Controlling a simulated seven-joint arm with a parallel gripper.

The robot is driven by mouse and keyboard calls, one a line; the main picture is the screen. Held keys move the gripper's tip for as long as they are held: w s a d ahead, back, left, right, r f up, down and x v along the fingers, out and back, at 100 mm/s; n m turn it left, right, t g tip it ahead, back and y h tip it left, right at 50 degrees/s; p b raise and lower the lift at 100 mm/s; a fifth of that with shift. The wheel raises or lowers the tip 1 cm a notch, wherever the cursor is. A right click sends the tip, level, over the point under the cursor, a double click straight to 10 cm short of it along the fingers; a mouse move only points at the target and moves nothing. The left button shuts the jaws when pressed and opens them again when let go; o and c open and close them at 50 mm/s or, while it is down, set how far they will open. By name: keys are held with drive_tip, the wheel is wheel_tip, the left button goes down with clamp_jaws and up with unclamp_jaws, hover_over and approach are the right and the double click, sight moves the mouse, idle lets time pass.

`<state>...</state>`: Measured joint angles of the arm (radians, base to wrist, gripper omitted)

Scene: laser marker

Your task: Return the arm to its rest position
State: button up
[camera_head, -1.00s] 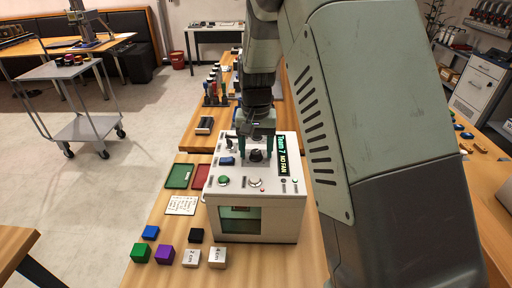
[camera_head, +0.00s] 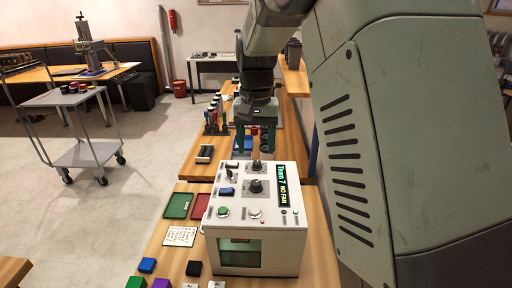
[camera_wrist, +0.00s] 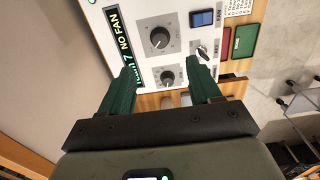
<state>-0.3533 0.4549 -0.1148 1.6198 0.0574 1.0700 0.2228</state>
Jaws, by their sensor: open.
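My gripper (camera_head: 254,150) is open and empty, pointing down above the far edge of the white laser marker (camera_head: 272,213). In the wrist view its two green fingers (camera_wrist: 160,66) are spread apart, with the marker's panel (camera_wrist: 183,52) beyond them. Two dark knobs, a blue switch (camera_wrist: 202,18) and a small lever switch show on the panel. No contact between fingers and panel is visible. My arm fills the right of the head view.
A green tray (camera_head: 178,206), a red tray (camera_head: 200,205) and a white card (camera_head: 180,236) lie left of the marker. Coloured cubes lie at the front left. A bench with tools stands behind. A grey cart (camera_head: 85,154) stands on open floor at left.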

drive_tip(key=s+d+r+t, duration=0.3)
drive_tip(key=s+d+r, duration=0.5)
drive_tip(key=s+r, duration=0.4)
drive_tip(key=s+d+f+t, duration=0.1)
drive_tip(key=s+d, duration=0.3)
drive_tip(key=s, duration=1.1)
drive_tip(key=shift+s+d+t, duration=0.35)
drive_tip(key=shift+d+t, duration=0.05)
drive_tip(key=shift+t, duration=0.4)
